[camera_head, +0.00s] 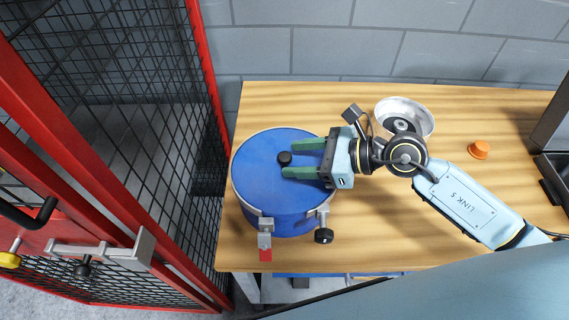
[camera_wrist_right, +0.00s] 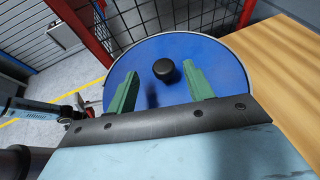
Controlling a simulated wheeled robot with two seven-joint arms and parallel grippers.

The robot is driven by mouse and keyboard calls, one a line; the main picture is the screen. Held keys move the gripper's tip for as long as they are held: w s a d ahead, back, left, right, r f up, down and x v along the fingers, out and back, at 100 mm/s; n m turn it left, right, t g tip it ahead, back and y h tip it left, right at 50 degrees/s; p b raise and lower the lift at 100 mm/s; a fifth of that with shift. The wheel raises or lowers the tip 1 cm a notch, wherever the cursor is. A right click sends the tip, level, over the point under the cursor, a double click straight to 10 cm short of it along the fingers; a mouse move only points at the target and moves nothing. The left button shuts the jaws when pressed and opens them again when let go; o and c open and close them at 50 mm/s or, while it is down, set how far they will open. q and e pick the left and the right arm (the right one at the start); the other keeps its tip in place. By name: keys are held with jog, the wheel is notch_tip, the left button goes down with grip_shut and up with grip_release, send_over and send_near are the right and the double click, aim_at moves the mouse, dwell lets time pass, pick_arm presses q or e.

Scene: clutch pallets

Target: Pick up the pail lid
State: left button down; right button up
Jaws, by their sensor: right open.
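The blue pail (camera_head: 278,218) stands on the wooden table near its left end. Its round blue lid (camera_head: 258,183) lies flat on top, with a black knob (camera_head: 284,158) at the middle. My right gripper (camera_head: 287,159) is open and reaches over the lid from the right. Its green fingertips lie on either side of the knob, with a gap to it on both sides. In the right wrist view, the knob (camera_wrist_right: 164,69) shows between the two green fingers (camera_wrist_right: 161,69), and the lid (camera_wrist_right: 213,57) fills the middle.
A red-framed mesh cage (camera_head: 190,110) stands close on the left.

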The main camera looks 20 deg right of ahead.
aim_at(289, 157)
jog(key=x, duration=0.6)
jog(key=shift+w+d+r+p, duration=0.1)
jog(key=shift+w+d+p, duration=0.05)
jog(key=shift+p, duration=0.15)
grip_shut()
